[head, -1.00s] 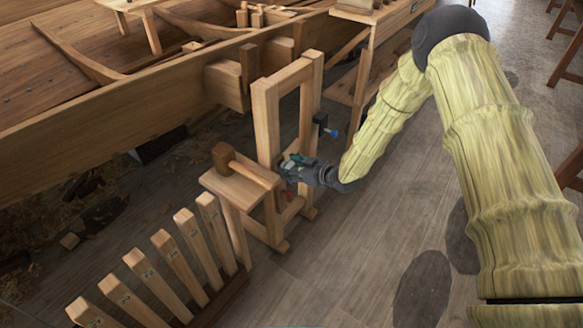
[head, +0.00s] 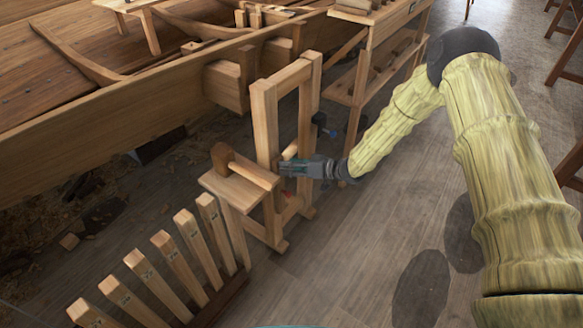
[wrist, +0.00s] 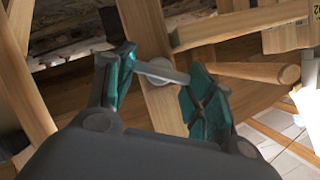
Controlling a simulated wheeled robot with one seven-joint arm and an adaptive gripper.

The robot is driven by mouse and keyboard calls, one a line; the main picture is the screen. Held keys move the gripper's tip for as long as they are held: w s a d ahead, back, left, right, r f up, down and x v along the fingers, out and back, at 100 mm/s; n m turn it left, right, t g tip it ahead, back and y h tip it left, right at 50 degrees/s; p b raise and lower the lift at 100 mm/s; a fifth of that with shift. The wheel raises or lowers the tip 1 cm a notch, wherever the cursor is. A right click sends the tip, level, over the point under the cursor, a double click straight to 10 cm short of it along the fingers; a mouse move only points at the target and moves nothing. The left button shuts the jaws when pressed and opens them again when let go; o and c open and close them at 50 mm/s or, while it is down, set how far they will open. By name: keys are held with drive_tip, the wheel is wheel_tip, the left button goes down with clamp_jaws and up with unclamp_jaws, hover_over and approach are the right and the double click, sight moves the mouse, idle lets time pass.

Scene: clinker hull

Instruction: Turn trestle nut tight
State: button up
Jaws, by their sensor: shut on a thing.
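The trestle (head: 265,125) is an upright wooden frame beside the boat hull. My gripper (head: 285,168) is at its lower part, coming in from the right. In the wrist view, my gripper (wrist: 162,80) has its teal fingers closed on the two ends of a grey metal bar, which I take to be the trestle nut (wrist: 160,72). A pale round disc shows beside the bar, against the wooden post. In the head view the gripper hides the nut. How tight the nut sits cannot be seen.
A wooden mallet (head: 245,168) lies on a small stand left of the gripper. A rack of upright wooden pieces (head: 172,258) stands in front.

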idle(0.5)
drive_tip(key=o, duration=1)
drive_tip(key=v, duration=1.2)
